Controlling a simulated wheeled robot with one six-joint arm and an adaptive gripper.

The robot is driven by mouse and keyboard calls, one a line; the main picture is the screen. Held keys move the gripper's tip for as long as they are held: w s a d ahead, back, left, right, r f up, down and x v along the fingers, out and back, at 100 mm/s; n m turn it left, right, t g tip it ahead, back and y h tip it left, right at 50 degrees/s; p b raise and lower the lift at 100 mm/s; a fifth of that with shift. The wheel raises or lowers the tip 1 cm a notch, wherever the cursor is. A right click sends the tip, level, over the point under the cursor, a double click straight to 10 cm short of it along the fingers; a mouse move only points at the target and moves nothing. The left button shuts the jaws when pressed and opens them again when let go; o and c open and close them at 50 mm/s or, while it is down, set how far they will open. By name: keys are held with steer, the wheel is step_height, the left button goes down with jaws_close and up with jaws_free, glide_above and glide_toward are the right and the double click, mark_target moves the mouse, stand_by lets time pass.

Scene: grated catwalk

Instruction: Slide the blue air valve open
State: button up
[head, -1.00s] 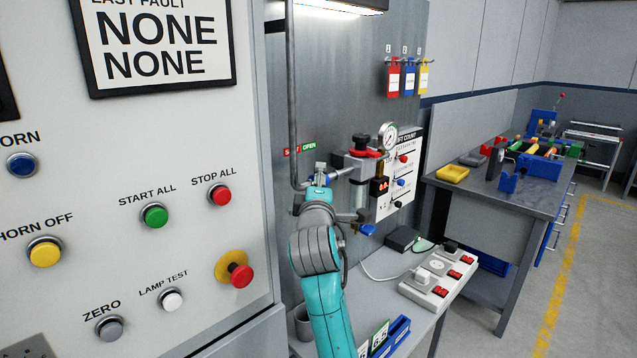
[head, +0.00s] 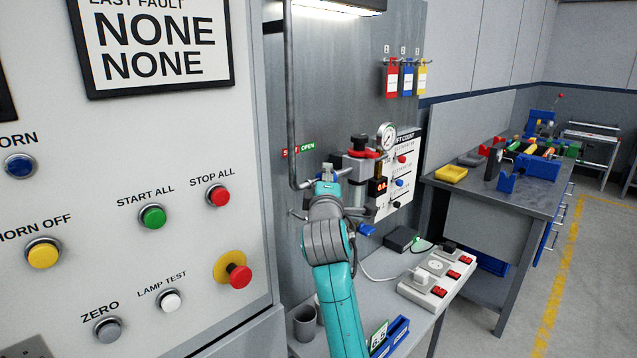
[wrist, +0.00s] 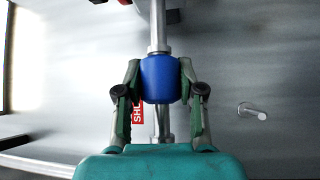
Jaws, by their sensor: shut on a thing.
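The blue air valve is a short blue sleeve (wrist: 161,79) on a metal pipe, seen in the wrist view. My gripper (wrist: 160,72) has a finger on each side of the sleeve and is shut on it. In the head view my gripper (head: 327,178) is at the pipe on the grey panel, and my arm hides the sleeve. A red SHUT label (wrist: 138,114) shows partly behind the left finger in the wrist view. A green OPEN label (head: 308,147) sits right of the red one in the head view.
A regulator with a red knob (head: 363,152) and a pressure gauge (head: 386,136) stand just right of my gripper. A vertical pipe (head: 291,95) runs on its left. Below, a bench holds a power strip (head: 438,283) and a grey cup (head: 304,323).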

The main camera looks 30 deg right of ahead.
steer(key=shift+d, duration=0.2)
steer(key=o, duration=1.2)
steer(key=shift+w+d, duration=0.1)
steer(key=shift+c, duration=0.2)
steer(key=v, duration=1.2)
steer(key=shift+f, duration=0.1)
